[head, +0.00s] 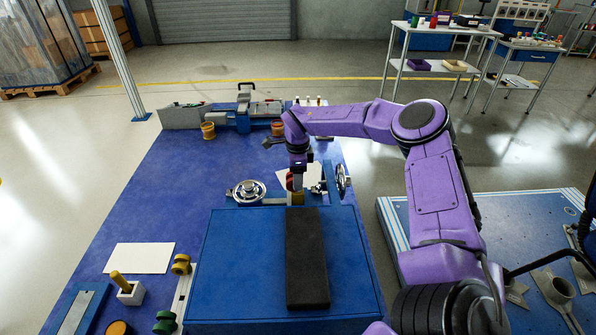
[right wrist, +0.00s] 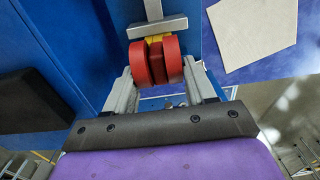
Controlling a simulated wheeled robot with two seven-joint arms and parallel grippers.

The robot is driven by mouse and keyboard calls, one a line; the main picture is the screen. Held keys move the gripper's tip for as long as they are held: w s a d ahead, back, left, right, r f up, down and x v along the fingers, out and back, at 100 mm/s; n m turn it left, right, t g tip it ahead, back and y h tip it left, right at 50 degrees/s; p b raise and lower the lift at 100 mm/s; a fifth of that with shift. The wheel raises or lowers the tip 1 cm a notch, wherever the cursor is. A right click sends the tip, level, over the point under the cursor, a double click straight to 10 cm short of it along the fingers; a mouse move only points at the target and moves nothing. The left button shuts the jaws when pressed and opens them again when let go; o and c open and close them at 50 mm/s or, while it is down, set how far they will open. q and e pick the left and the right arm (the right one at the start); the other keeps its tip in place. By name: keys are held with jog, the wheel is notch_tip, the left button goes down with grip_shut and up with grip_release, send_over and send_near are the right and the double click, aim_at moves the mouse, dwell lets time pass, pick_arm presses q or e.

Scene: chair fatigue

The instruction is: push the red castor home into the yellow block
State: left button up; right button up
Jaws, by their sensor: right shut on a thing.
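The red castor (head: 290,181) is at my right gripper (head: 297,182), beyond the far edge of the blue bench box. In the right wrist view the castor (right wrist: 142,64) shows as two red wheels side by side. My right gripper (right wrist: 160,72) is shut on it, one grey finger at each side. In the head view the yellow block (head: 297,198) sits just below the gripper. In the right wrist view a bit of yellow (right wrist: 155,38) shows behind the wheels, against a grey metal plate (right wrist: 157,27). How deep the castor sits is hidden. My left gripper is out of view.
A black pad (head: 306,258) lies on the blue box (head: 240,265). A silver handwheel (head: 249,192) is left of the gripper and another (head: 341,177) is right. A white sheet (head: 139,258) lies on the mat at left, beside yellow and green spools.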

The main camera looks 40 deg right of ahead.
jog(key=o, duration=1.1)
jog(key=shift+r, duration=0.1)
notch_tip(320, 180, up, 10)
jog(key=shift+s+r+p, duration=0.1)
jog(key=shift+r+p, duration=0.1)
jog(key=shift+p, duration=0.15)
